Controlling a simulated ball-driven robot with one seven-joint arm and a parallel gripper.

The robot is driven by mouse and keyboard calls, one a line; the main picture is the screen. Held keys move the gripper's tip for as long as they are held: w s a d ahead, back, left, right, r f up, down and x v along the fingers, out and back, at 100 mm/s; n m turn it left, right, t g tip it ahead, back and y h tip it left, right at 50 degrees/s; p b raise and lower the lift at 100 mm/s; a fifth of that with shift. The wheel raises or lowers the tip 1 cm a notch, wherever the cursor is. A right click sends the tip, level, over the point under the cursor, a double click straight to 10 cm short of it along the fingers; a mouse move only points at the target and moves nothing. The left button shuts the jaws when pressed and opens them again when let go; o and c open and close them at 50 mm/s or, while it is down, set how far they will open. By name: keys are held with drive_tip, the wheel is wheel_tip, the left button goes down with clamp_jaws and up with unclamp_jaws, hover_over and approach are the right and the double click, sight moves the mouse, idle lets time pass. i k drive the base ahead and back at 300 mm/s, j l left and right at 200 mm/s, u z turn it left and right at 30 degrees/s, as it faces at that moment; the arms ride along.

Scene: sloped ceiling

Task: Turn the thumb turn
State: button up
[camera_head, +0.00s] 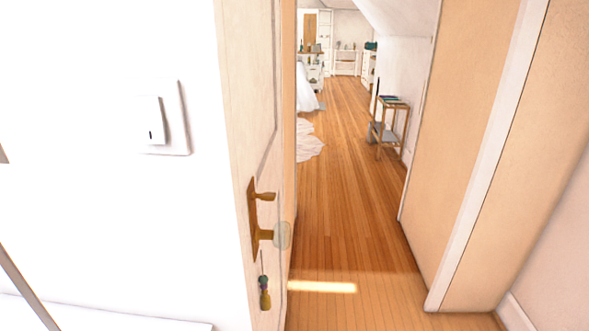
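A pale wooden door (245,90) stands open, seen at a steep angle just left of the middle. A tall brass plate (253,222) is fixed upright near its edge. A small brass piece, which looks like the thumb turn (266,197), sticks out sideways from the plate's upper part. Below it is a brass neck with a pale, see-through round knob (283,236). A dark and yellow tassel (264,288) hangs below the knob on a thin cord. My gripper is not in view, and nothing is touching the thumb turn.
A white wall with a light switch (153,120) fills the left. The doorway opens onto a clear wooden floor (345,200). A narrow side table (390,115) stands along the right wall farther in. A tan panel and white trim (487,150) bound the right side.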

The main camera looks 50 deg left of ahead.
sight(265, 196)
drive_tip(key=i, duration=2.4)
drive_tip(key=i+u, duration=0.15)
drive_tip(key=u, duration=0.25)
drive_tip(key=i+u, duration=0.1)
drive_tip(key=u, duration=0.3)
drive_tip(key=i+l+u, duration=0.1)
drive_tip(key=u, duration=0.3)
drive_tip(key=i+l+u, duration=0.1)
drive_tip(key=u, duration=1.8)
drive_tip(key=j+z, duration=0.1)
drive_tip(key=z, duration=0.35)
drive_tip(key=j+z, duration=0.15)
drive_tip(key=z, duration=0.25)
drive_tip(key=k+z, duration=0.1)
drive_tip(key=z, duration=0.35)
drive_tip(key=j+z, duration=0.15)
drive_tip(key=z, duration=0.3)
drive_tip(key=k+z, duration=0.1)
drive_tip(key=z, duration=0.3)
drive_tip(key=k+j+z, duration=0.1)
drive_tip(key=z, duration=0.35)
drive_tip(key=k+j+u, duration=0.1)
drive_tip(key=k, duration=0.25)
drive_tip(key=k+j+u, duration=0.15)
drive_tip(key=k, duration=0.15)
